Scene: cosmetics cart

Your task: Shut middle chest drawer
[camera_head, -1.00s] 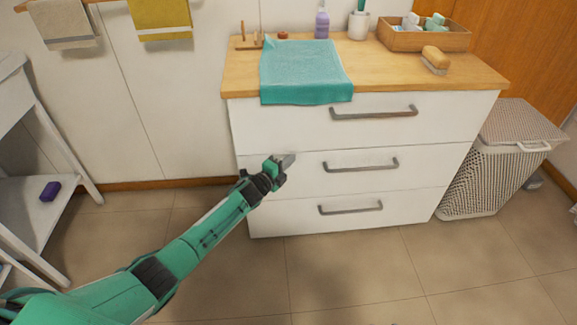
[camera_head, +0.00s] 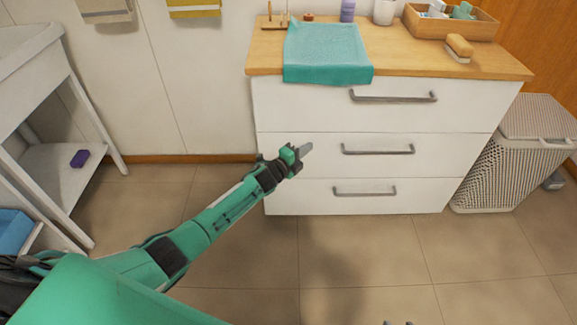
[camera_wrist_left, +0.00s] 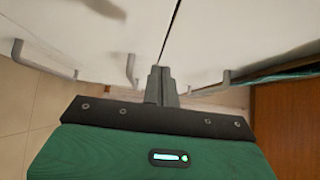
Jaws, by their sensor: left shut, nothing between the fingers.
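The white chest has three drawers, and the middle drawer (camera_head: 435,147) has a grey bar handle (camera_head: 377,150). Its front looks about flush with the drawers above and below in the head view. My left gripper (camera_head: 305,149) is shut and empty, in front of the middle drawer's left part, left of the handle. In the left wrist view my shut fingers (camera_wrist_left: 161,84) point at the white fronts near a dark seam between drawers. Whether the fingertips touch the front I cannot tell. Small dark tips at the bottom edge of the head view may be my right gripper (camera_head: 398,322).
A teal towel (camera_head: 327,52) hangs over the wooden top's front edge. A wicker hamper (camera_head: 510,160) stands right of the chest. A white shelf unit (camera_head: 50,165) with a purple item stands at the left. The tiled floor before the chest is clear.

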